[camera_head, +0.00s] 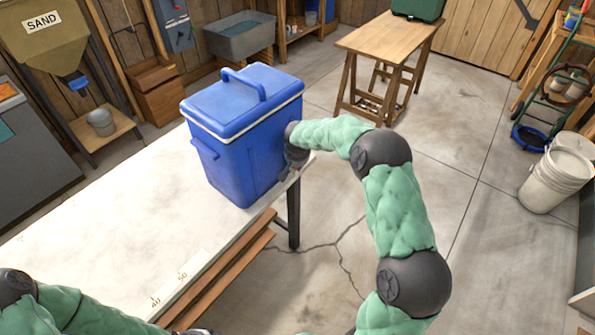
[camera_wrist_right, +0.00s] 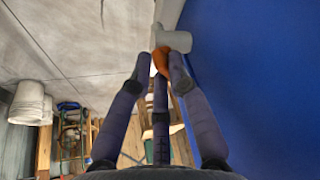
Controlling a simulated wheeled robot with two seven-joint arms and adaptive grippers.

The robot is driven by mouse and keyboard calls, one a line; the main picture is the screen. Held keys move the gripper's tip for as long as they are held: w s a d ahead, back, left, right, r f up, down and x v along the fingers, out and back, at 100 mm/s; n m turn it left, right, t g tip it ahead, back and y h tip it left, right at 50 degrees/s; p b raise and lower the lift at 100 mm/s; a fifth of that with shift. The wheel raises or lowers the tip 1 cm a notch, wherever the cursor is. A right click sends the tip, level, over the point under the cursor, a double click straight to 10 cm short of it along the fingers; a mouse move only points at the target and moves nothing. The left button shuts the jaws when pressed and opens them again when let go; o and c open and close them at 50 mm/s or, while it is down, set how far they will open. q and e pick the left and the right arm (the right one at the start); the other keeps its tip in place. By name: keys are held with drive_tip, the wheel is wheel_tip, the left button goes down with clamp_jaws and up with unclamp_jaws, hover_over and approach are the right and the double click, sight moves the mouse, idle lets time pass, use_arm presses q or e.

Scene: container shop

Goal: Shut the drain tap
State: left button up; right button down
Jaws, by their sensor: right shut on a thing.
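A blue cooler (camera_head: 243,150) with a closed blue lid and a raised handle stands upright on the white table. In the right wrist view its blue wall (camera_wrist_right: 255,70) fills the right side. A pale grey tap (camera_wrist_right: 176,39) sticks out from that wall, with an orange handle (camera_wrist_right: 161,59) below it in the picture. My right gripper (camera_wrist_right: 160,72) is shut on the orange handle, its fingers around it. In the head view my right gripper (camera_head: 292,166) is at the cooler's right side, and the tap is hidden there. My left arm shows at the lower left, its gripper out of view.
The white table (camera_head: 110,215) has bare room left of the cooler, and its edge lies just below the cooler. A wooden trestle table (camera_head: 390,38) stands behind. White buckets (camera_head: 553,178) stand at the right. The floor between is clear.

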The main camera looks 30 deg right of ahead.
drive_tip(key=shift+a+m+b, duration=0.15)
drive_tip(key=shift+m+b, duration=0.35)
drive_tip(key=shift+b, duration=0.4)
drive_tip(key=c, duration=1.2)
unclamp_jaws()
drive_tip(key=shift+r, duration=0.1)
drive_tip(key=v, duration=1.1)
drive_tip(key=shift+a+r, duration=0.3)
drive_tip(key=shift+r, duration=0.05)
